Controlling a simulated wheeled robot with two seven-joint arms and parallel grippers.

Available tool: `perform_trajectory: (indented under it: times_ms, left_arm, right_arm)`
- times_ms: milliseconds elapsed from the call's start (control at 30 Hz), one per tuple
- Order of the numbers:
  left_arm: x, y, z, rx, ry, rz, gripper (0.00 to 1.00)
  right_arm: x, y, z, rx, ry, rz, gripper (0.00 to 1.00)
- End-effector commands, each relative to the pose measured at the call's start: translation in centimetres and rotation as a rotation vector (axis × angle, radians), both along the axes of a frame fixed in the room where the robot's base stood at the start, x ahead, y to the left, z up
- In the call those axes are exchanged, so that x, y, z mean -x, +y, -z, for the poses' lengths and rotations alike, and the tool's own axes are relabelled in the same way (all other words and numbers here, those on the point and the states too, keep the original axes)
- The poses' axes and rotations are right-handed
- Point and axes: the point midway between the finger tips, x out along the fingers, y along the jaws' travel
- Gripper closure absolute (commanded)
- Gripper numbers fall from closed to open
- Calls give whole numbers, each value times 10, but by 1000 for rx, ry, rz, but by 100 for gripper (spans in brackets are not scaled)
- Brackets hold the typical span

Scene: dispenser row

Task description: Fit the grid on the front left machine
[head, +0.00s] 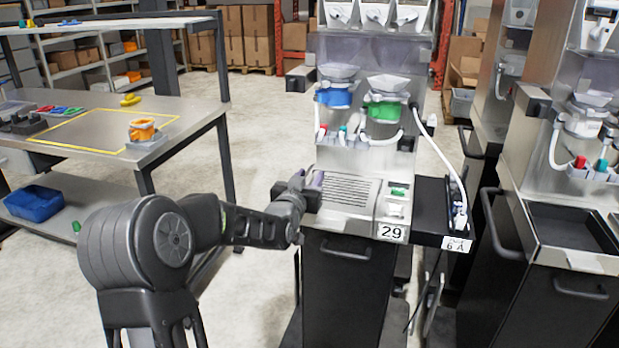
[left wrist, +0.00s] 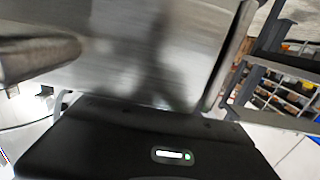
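The front left machine (head: 360,255) carries the number 29. It has a black body, a metal top and a blue and a green valve above. The slotted metal grid (head: 347,190) lies over the machine's front tray area and looks about flat there. Whether it is fully seated I cannot tell. My left gripper (head: 311,190) is at the grid's left edge, touching or very close to it. Its fingertips are hidden, so I cannot tell its grip. The left wrist view shows a blurred brushed metal surface (left wrist: 150,50) close up. My right gripper is not in view.
A black side shelf (head: 430,208) with a white hose juts out right of the machine. Another machine (head: 560,220) with an open dark tray stands further right. A metal table (head: 100,130) with an orange part (head: 142,129) is at left. Floor between is clear.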

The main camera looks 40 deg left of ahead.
Motion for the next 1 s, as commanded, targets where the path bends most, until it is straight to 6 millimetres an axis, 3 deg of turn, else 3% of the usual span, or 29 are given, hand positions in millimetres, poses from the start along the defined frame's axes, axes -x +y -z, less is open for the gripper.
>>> perform_trajectory:
  times_ms: [167, 600, 1000]
  left_arm:
    - [10, -3, -1, -2, -2, 0, 64]
    - [70, -24, -5, -1, -4, -1, 64]
    - [73, -25, -5, -1, -2, 0, 64]
  right_arm:
    - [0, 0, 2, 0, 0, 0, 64]
    - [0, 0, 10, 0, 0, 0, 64]
    - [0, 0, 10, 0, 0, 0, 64]
